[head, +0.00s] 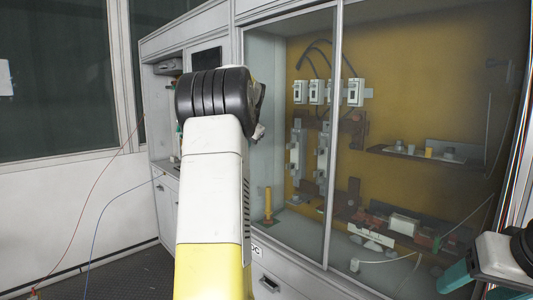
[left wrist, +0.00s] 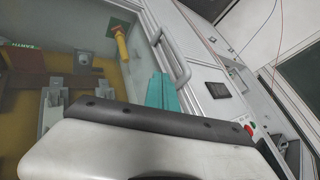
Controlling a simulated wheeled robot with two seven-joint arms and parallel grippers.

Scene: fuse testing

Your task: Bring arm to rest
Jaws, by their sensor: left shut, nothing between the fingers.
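My left arm (head: 212,190) rises through the middle of the head view, with its black ribbed joint in front of the cabinet. The left gripper is hidden behind the arm in that view. In the left wrist view the teal fingers of my left gripper (left wrist: 161,92) show above the wrist's dark edge, shut and empty, in front of the cabinet front. My right gripper (head: 478,286) is partly in view at the lower right corner of the head view. Its teal parts are cut off by the frame edge, so its opening is unclear.
A glass-fronted cabinet (head: 335,130) stands ahead, with switches (head: 354,92), shelves (head: 425,158) and a yellow post (head: 268,204) behind the glass. A cabinet handle (left wrist: 172,62) is close to the left fingers. Red and blue wires (head: 92,235) hang at the left. Floor shows at lower left.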

